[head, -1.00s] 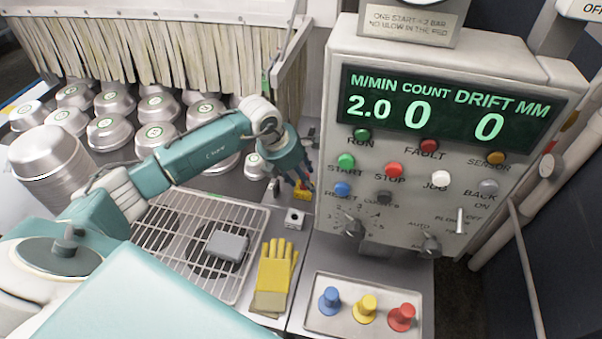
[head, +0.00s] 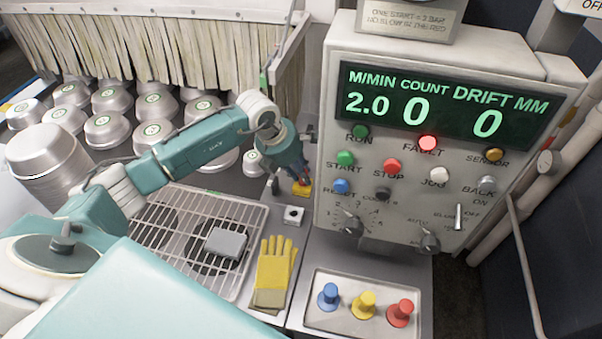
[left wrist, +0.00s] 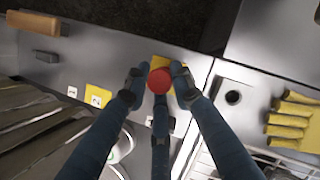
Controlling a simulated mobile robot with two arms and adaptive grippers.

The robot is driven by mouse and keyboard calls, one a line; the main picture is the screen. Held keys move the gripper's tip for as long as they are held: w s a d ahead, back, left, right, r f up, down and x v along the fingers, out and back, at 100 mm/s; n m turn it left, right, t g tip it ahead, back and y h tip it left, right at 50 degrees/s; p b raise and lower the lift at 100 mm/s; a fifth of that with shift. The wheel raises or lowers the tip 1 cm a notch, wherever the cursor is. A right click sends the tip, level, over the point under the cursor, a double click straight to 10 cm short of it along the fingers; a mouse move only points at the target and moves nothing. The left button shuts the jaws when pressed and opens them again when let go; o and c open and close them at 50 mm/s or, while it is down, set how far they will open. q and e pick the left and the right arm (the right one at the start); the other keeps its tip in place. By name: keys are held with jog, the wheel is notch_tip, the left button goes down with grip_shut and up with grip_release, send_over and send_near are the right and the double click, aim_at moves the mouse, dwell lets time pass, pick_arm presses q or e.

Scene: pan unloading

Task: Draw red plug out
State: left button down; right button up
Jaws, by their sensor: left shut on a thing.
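My left gripper (head: 303,181) reaches down at the yellow block (head: 301,190) beside the control box. In the left wrist view the fingers of this gripper (left wrist: 158,82) are closed around the round red plug (left wrist: 160,80), seen from above. Part of the yellow block (left wrist: 160,61) shows behind the plug. The fingers and plug hide the block's socket, so I cannot tell how far the plug sits in it. My right gripper is not in view.
A pale block with a dark hole (head: 293,216) and yellow gloves (head: 273,271) lie nearer. A tray (head: 345,325) holds blue, yellow and red plugs. The control box (head: 335,130) stands close on the right. Metal pans (head: 104,131) fill the back left.

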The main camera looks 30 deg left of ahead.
pick_arm(q)
jog(key=shift+r, duration=0.5)
jog(key=shift+r, duration=0.1)
jog(key=shift+r+p, duration=0.75)
jog(key=shift+r, duration=0.4)
jog(key=shift+r+p, duration=0.3)
jog(key=shift+r, duration=0.45)
jog(key=shift+a, duration=0.1)
